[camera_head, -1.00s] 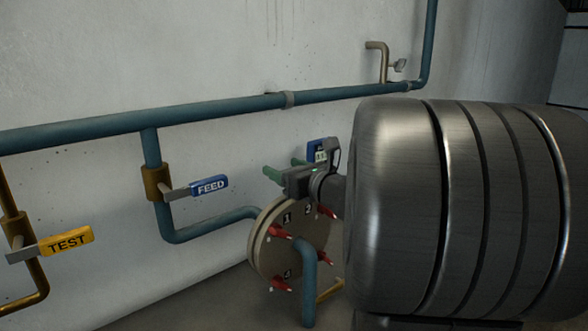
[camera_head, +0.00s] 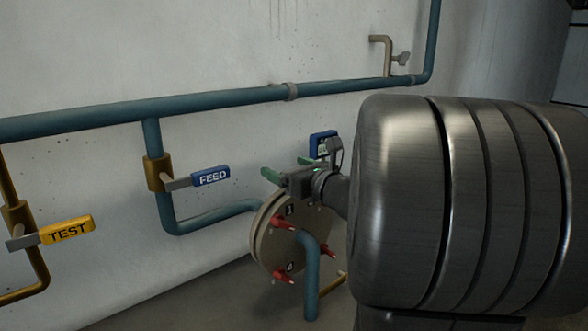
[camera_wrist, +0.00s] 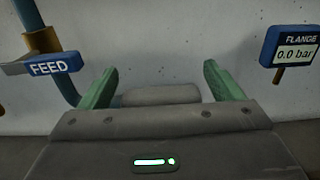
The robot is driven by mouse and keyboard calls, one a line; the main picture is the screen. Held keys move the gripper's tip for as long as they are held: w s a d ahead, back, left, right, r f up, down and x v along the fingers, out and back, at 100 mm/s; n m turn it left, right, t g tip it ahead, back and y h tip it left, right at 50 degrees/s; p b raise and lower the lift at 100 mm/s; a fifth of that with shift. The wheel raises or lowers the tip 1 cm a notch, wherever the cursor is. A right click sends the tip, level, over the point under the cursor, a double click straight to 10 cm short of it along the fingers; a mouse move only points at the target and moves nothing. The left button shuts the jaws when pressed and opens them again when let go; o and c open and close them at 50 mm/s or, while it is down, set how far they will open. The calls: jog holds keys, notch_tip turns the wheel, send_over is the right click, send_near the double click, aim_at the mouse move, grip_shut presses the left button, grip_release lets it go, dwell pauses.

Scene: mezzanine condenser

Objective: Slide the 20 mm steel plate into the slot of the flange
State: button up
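The flange (camera_head: 266,243) is a round beige disc with red clamps or bolts, low by the wall in the head view. My arm and gripper hide its upper right part. My gripper (camera_head: 286,168) is at the flange's upper edge. Its green fingers stand wide apart in the wrist view (camera_wrist: 160,82). A grey rounded piece (camera_wrist: 160,95) shows low between them; I cannot tell whether it is the flange's rim or something else. Nothing is clearly clasped. I cannot make out the steel plate or the slot.
A blue gauge (camera_wrist: 291,46) reads FLANGE 0.0 bar, right of my fingers. The FEED valve handle (camera_head: 211,176) and the yellow TEST handle (camera_head: 66,230) stick out at left. A teal pipe (camera_head: 220,98) runs along the wall. Another teal pipe (camera_head: 312,275) stands before the flange.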

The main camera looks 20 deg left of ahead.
jog(key=shift+d, duration=0.1)
jog(key=v, duration=1.3)
jog(key=shift+s+d+b, duration=0.2)
jog(key=shift+d+b, duration=0.05)
jog(key=shift+b, duration=0.15)
jog(key=shift+a, duration=0.1)
jog(key=x, duration=1.3)
jog(key=shift+w+a+p, duration=0.2)
jog(key=shift+a+p, duration=0.05)
jog(key=shift+p, duration=0.15)
jog(key=shift+r, duration=0.1)
